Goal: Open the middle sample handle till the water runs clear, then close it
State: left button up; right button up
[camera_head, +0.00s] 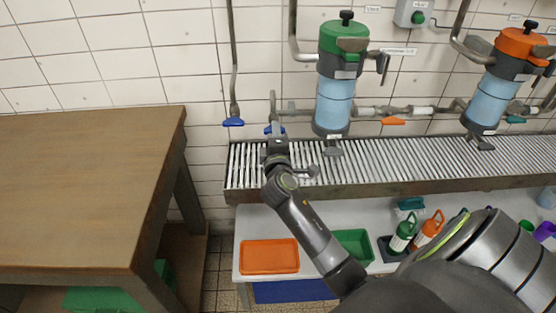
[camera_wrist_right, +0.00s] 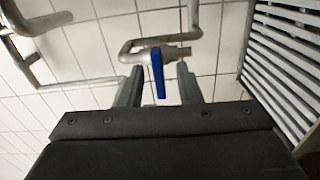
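A small blue valve handle (camera_head: 268,131) shows just beyond my right gripper (camera_head: 276,143), on a grey pipe under the wall. In the right wrist view the same blue handle (camera_wrist_right: 158,72) points across its metal valve body, between the two fingers of my right gripper (camera_wrist_right: 158,88). The fingers are open, with a gap on each side of the handle. Another blue handle (camera_head: 233,122) is on a vertical pipe to the left. An orange handle (camera_head: 393,121) and a teal handle (camera_head: 516,119) are farther right. I see no running water. My left gripper is out of view.
A slatted metal grate (camera_head: 400,165) runs below the pipes. A blue filter housing with a green top (camera_head: 335,100) stands close right of my gripper; an orange-topped one (camera_head: 490,100) is farther right. A wooden table (camera_head: 80,190) is at left. An orange tray (camera_head: 268,257) is below.

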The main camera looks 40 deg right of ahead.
jog(key=p+v, duration=0.1)
jog(key=v, duration=1.3)
jog(key=shift+s, duration=0.25)
